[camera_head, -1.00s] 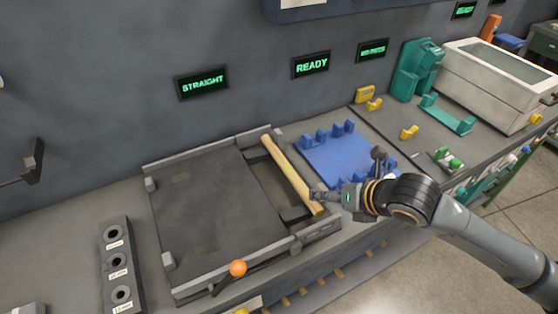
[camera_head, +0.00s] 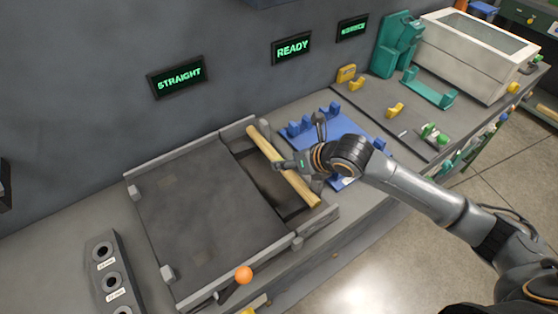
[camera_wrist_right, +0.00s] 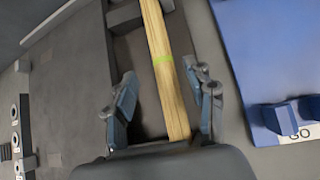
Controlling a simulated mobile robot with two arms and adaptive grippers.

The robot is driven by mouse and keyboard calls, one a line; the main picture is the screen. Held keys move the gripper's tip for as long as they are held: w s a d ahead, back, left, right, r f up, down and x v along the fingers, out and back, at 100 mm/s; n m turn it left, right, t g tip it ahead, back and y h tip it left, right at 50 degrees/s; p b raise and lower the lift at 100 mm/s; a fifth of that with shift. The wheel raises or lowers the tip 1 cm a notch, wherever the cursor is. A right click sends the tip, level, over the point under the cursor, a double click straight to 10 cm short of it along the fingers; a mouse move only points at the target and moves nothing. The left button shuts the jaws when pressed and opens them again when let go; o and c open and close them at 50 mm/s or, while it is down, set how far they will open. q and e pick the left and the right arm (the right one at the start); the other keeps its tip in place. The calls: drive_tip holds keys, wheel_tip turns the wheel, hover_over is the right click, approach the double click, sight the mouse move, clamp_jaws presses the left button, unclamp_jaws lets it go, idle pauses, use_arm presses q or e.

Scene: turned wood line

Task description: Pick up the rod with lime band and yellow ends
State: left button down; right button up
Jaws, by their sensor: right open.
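The pale wooden rod (camera_head: 262,143) lies along the right edge of the dark flat plate, over a recessed slot. In the right wrist view the rod (camera_wrist_right: 157,35) runs lengthwise between my fingers, with a lime band (camera_wrist_right: 163,59) around it. Yellow ends cannot be made out. My right gripper (camera_head: 290,166) is at the rod's middle. In the wrist view the right gripper (camera_wrist_right: 165,88) is open, one finger on each side of the rod, with gaps on both sides. My left gripper is not in view.
A blue fixture (camera_head: 338,180) with upright cradles stands close to the right of the rod. An orange-knobbed lever (camera_head: 243,274) is at the plate's front. The dark plate (camera_head: 205,215) is clear. Lit signs, such as READY (camera_head: 292,48), hang on the wall behind.

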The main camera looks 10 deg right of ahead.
sight(280, 158)
drive_tip(key=shift+w+a+f+p, duration=0.2)
drive_tip(key=shift+w+p, duration=0.15)
drive_tip(key=shift+w, duration=0.05)
drive_tip(key=p+x, duration=0.1)
drive_tip(key=x, duration=0.2)
drive_tip(key=shift+w, duration=0.25)
drive_tip(key=shift+w+a+f, duration=0.15)
drive_tip(key=shift+w+f, duration=0.2)
drive_tip(key=shift+c, duration=0.6)
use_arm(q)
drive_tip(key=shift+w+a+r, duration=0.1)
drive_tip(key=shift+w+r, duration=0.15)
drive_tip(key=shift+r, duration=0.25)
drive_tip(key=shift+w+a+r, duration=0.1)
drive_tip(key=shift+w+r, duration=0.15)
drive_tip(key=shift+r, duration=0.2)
use_arm(e)
clamp_jaws()
